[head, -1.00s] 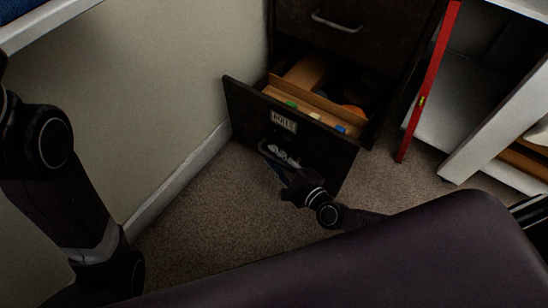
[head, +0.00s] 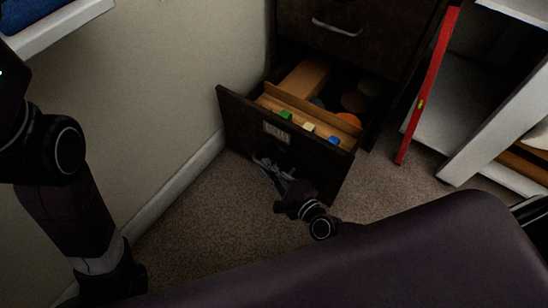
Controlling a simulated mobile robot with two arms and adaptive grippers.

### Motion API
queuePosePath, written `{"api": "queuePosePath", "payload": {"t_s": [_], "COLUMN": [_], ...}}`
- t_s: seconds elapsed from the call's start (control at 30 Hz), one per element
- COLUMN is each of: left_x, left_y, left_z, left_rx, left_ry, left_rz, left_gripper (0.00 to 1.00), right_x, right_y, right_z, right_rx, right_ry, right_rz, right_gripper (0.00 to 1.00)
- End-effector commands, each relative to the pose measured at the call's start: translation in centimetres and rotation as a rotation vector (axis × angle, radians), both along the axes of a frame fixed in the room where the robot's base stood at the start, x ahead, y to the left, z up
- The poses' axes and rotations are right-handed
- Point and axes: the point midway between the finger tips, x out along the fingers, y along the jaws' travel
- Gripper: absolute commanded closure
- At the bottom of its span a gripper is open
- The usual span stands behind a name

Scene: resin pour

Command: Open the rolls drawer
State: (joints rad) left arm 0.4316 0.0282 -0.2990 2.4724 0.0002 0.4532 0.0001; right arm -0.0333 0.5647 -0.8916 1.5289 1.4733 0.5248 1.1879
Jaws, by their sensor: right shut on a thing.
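The rolls drawer (head: 240,122) is the low drawer of a dark cabinet (head: 375,40), pulled well out, with a small label plate (head: 277,131) on its front. Inside show a wooden block (head: 306,74), round orange and dark discs (head: 354,102), and a wooden strip with green, cream and blue tabs (head: 308,127). My right gripper (head: 272,167) is at the front's lower part, shut on the drawer handle, which it mostly hides. My left arm is at the left edge; its gripper is out of the picture.
A red level (head: 428,84) leans upright right of the cabinet, beside a white shelf unit (head: 493,125). A wall with a white baseboard (head: 177,186) runs along the left. Carpet (head: 205,220) in front of the drawer is free.

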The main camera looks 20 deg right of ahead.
Motion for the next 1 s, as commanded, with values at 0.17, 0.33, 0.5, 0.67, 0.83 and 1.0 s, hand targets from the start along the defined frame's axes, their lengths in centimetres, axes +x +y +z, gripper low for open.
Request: {"api": "queuePosePath", "payload": {"t_s": [0.17,0.33,0.5,0.67,0.83,1.0], "left_x": [0.2,0.1,0.1,0.1,0.1,0.1], "left_y": [0.1,0.1,0.1,0.0,0.1,0.1], "left_z": [0.0,0.0,0.0,0.0,0.1,0.1], "left_rx": [-0.002,-0.002,-0.002,-0.002,-0.004,-0.004], "left_ry": [0.008,0.006,0.006,0.005,0.006,0.006], "left_rz": [-0.002,-0.002,-0.002,-0.002,-0.002,-0.002], "left_gripper": [0.6,0.6,0.6,0.6,0.6,0.6], "right_x": [-0.7,-0.6,-0.6,-0.6,-0.6,-0.7], "right_y": [0.8,0.7,0.7,0.7,0.7,0.8], "right_z": [-0.1,-0.1,-0.1,-0.1,0.2,1.7], "right_rx": [-0.003,-0.003,-0.003,-0.003,0.0,0.002], "right_ry": [0.002,0.002,0.002,0.002,0.002,0.003], "right_rz": [0.001,0.0,0.0,0.001,-0.001,-0.002], "right_gripper": [1.0,0.91,0.74,0.74,0.74,0.74]}}
